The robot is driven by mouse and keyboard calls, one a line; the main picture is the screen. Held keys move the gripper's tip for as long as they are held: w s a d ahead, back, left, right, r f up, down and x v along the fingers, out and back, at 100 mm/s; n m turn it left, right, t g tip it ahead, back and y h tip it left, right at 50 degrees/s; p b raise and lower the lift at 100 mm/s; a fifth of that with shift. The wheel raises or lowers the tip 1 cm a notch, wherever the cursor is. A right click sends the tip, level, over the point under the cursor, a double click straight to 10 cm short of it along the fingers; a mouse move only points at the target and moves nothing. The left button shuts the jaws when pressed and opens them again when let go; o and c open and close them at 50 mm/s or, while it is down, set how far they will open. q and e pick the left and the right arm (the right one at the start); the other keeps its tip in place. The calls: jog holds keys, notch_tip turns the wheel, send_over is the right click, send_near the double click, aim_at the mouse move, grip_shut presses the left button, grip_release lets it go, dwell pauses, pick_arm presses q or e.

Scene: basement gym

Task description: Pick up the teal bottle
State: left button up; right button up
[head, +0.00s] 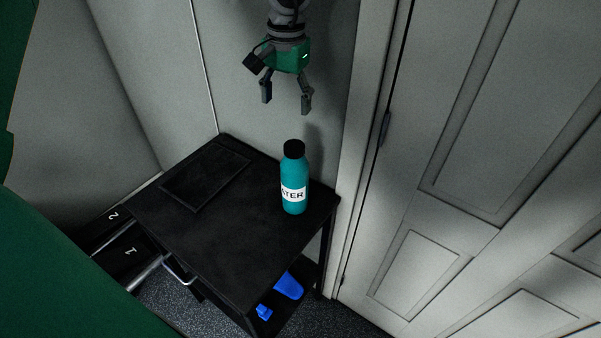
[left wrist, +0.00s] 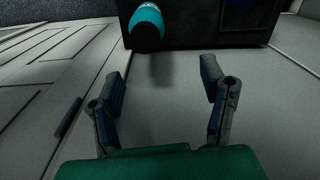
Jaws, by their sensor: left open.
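The teal bottle (head: 294,183) has a black cap and a white label with dark letters. It stands upright on the black table (head: 215,235), near its right corner. My left gripper (head: 286,103) is open and empty in the air above the bottle, with its fingers pointing down. A gap separates the fingertips from the cap in the head view. In the left wrist view the bottle (left wrist: 147,25) shows cap end first at the top, beyond the open fingers (left wrist: 163,88) and left of the middle. My right gripper is not in view.
A dark flat panel (head: 205,180) lies on the table's left part. Blue items (head: 288,286) sit on a lower shelf. A white panelled door (head: 480,200) stands to the right, and a grey wall (head: 240,90) is close behind. Numbered black boxes (head: 125,252) are at the left.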

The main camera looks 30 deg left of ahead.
aim_at(293, 145)
pick_arm(q)
jog(key=f, duration=0.2)
jog(key=d+f, duration=0.1)
jog(key=f, duration=0.1)
jog(key=d+f, duration=0.1)
jog(key=f, duration=0.1)
jog(key=shift+w+f, duration=0.15)
jog(key=shift+f, duration=0.1)
jog(key=shift+a+f, duration=0.35)
jog(key=shift+f, duration=0.25)
jog(key=f, duration=0.3)
jog(key=shift+s+f+p, duration=0.3)
jog(key=shift+s+p, duration=0.1)
jog(key=shift+d+f, duration=0.2)
jog(key=shift+f, duration=0.15)
jog(key=shift+w+d+f, duration=0.1)
jog(key=shift+d, duration=0.2)
jog(key=c, duration=1.1)
jog(key=shift+a, duration=0.15)
grip_shut()
jog(key=shift+a+f, duration=0.1)
jog(key=shift+a, duration=0.1)
